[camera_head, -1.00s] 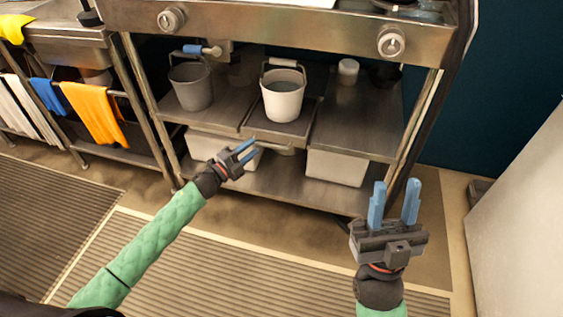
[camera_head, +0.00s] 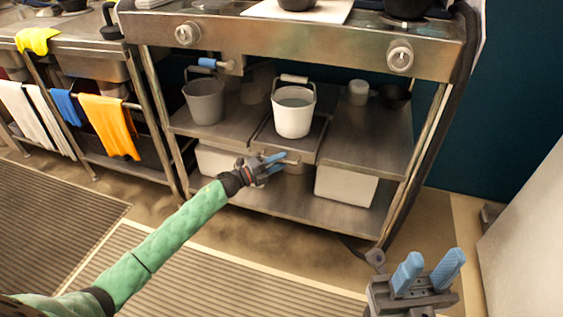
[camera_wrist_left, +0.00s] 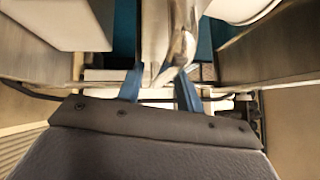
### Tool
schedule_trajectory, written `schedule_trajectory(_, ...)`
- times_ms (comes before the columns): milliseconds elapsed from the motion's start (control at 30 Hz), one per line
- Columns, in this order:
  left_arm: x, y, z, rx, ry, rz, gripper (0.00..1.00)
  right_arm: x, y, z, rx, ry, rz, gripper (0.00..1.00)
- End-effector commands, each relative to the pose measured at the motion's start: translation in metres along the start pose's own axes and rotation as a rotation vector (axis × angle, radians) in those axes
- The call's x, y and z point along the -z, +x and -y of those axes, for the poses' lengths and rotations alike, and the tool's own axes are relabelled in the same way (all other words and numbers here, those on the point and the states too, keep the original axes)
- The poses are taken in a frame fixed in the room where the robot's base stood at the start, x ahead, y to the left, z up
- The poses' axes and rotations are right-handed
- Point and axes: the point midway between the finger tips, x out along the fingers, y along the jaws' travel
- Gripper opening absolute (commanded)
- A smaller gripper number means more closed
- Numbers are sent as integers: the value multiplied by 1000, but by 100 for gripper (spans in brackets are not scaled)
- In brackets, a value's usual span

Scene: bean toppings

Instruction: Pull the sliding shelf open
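The sliding shelf (camera_head: 314,140) is the narrow metal middle section of the rack, with a white bucket (camera_head: 293,118) standing on it. Its handle (camera_head: 291,160) is at the front edge, partly hidden by my left gripper (camera_head: 274,163). My left gripper is at the handle with its blue fingers apart. In the left wrist view a shiny metal bar, the handle (camera_wrist_left: 168,45), runs between the fingertips; whether they touch it I cannot tell. My right gripper (camera_head: 428,272) is open and empty, low at the right, away from the rack.
A grey bucket (camera_head: 204,100) stands on the fixed shelf to the left. White bins (camera_head: 345,186) sit on the level below. The counter (camera_head: 290,42) with knobs is above. The floor in front is clear.

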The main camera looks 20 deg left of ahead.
Motion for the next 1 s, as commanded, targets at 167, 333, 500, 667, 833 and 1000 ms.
schedule_trajectory(167, 0, 10, 0, 1, 1, 1, 36, 0, 0, 0, -1, 2, -1, 36)
schedule_trajectory(333, 0, 12, 0, 0, 0, 1, 36, 0, 0, 0, -1, 3, -1, 36)
schedule_trajectory(500, 0, 11, 0, 0, 0, 1, 24, 0, 0, 0, 0, 3, 0, 36)
schedule_trajectory(667, 0, 11, 0, 0, 0, 1, 0, 0, 0, 0, 0, 2, 0, 36)
schedule_trajectory(833, 0, 11, 0, 0, 0, 1, 0, 0, 0, 0, 0, 2, 1, 36)
schedule_trajectory(1000, 2, 8, 1, -1, -1, 1, 0, 0, 1, 0, 1, 1, 1, 36)
